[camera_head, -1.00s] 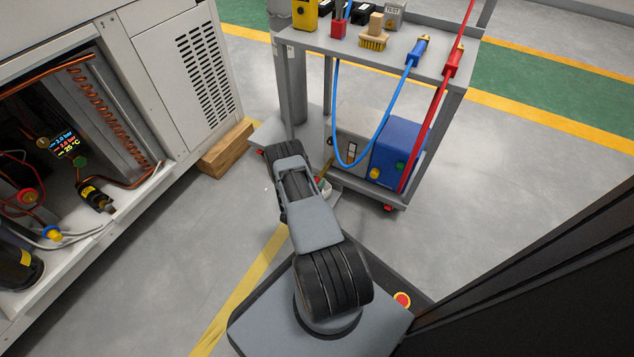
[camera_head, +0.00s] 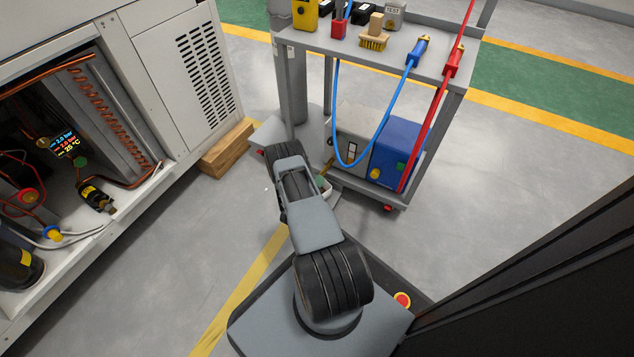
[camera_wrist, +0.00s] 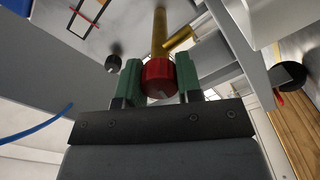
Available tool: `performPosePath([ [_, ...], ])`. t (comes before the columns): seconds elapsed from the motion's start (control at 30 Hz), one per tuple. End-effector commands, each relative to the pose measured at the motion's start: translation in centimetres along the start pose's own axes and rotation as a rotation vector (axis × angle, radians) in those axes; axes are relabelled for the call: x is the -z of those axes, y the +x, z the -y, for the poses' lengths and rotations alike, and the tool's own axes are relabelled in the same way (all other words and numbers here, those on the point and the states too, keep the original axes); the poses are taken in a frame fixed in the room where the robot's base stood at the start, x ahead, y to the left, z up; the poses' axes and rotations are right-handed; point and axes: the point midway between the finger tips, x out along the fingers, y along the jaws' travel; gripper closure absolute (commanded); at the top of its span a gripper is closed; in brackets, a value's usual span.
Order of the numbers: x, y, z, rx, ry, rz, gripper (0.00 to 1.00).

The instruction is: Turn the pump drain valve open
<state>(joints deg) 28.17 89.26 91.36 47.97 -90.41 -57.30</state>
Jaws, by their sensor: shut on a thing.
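In the wrist view a red round knob (camera_wrist: 158,77) sits between the two green fingers of my gripper (camera_wrist: 160,82). The fingers touch or nearly touch its two sides, and the gripper is shut on it. A brass pipe (camera_wrist: 160,35) runs up from the knob, with a brass side branch (camera_wrist: 182,38). In the head view my gripper is mostly hidden behind my arm, low at the left side of the cart. A grey pump box (camera_head: 357,140) stands on the cart's lower shelf, with a brass pipe (camera_head: 328,166) reaching toward my arm.
The grey cart (camera_head: 440,72) holds tools and test boxes on top. A blue hose (camera_head: 381,128) and a red hose (camera_head: 425,122) hang down its front. A blue box (camera_head: 397,152) stands beside the pump. An open cabinet (camera_head: 190,85) rests on a wooden block (camera_head: 226,150) at left.

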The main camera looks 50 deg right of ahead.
Motion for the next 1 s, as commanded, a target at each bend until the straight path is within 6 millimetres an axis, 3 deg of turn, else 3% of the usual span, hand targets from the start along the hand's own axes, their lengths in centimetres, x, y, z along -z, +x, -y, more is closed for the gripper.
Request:
performPosePath([
  [0.4,0.14,-0.18,0.18,0.004,-0.248,-0.008,0.91],
  [1.0,0.13,-0.16,0.19,0.005,-0.319,-0.008,0.91],
])
